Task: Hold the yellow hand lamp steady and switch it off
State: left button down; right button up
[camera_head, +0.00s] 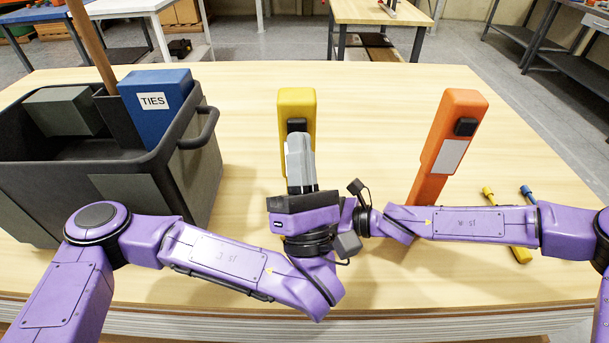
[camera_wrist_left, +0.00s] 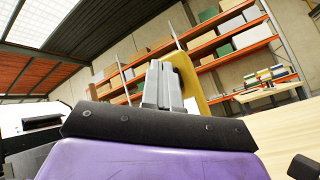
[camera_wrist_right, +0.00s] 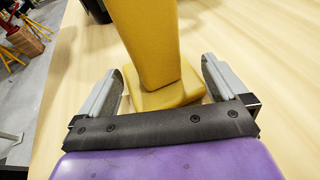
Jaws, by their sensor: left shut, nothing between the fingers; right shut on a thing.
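The yellow hand lamp (camera_head: 295,101) stands upright on the wooden table in the middle of the head view, with a black switch (camera_head: 297,125) on its near face. My left gripper (camera_head: 298,137) is shut and empty, its grey fingertips at or just below the switch; contact cannot be told. In the left wrist view the shut fingers (camera_wrist_left: 163,68) are beside the yellow lamp (camera_wrist_left: 190,80). My right gripper (camera_wrist_right: 160,70) is shut on the lamp's lower part, a finger either side above its yellow base (camera_wrist_right: 160,97). My left wrist hides the lamp's lower part in the head view.
An orange hand lamp (camera_head: 455,125) with a black switch stands to the right. A dark tote (camera_head: 187,165) with a blue TIES box (camera_head: 157,103) stands at the left. Yellow-handled (camera_head: 488,196) and blue-handled (camera_head: 527,194) tools lie at the right, behind my right arm.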

jog(key=shift+s+f, duration=0.15)
jog(key=shift+f, duration=0.25)
pick_arm(q)
jog(key=shift+w+f, duration=0.1)
jog(key=shift+w, duration=0.7)
dwell(0.3)
jog(key=shift+s, duration=0.7)
jog(key=s, duration=0.6)
jog(key=shift+d, duration=0.1)
